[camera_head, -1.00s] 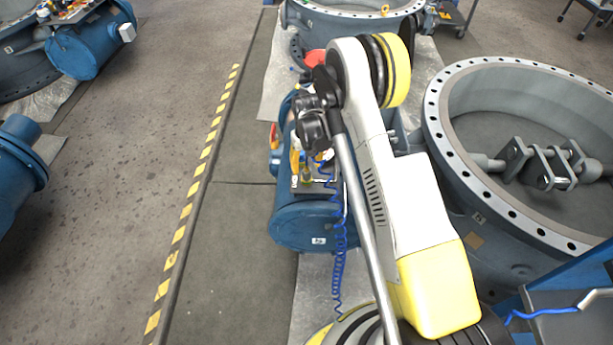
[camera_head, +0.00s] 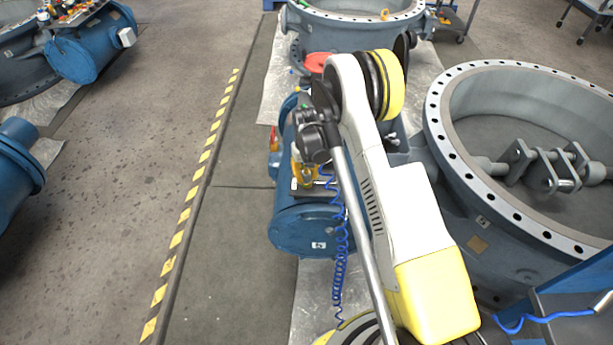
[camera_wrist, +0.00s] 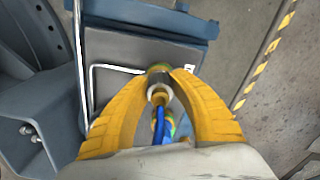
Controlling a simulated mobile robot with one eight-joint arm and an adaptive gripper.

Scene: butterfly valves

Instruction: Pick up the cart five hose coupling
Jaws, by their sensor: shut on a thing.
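In the wrist view my gripper (camera_wrist: 166,75) has its two yellow fingers closed around a small brass-coloured hose coupling (camera_wrist: 158,94) with green and yellow bands near it. A blue hose (camera_wrist: 158,127) runs from the coupling toward my palm. The fingers hide part of the coupling. A grey-topped cart surface (camera_wrist: 112,52) lies beneath and beyond the fingertips; I cannot tell whether the coupling touches it. In the head view my gripper (camera_head: 303,174) is small and partly hidden by my arm, and a coiled blue hose (camera_head: 340,255) hangs beside it.
A large grey flanged valve ring (camera_head: 470,170) is at right, another (camera_head: 350,22) behind. A bent metal rail (camera_wrist: 95,80) is close to my left finger. Open floor (camera_head: 120,180) lies left of the striped line.

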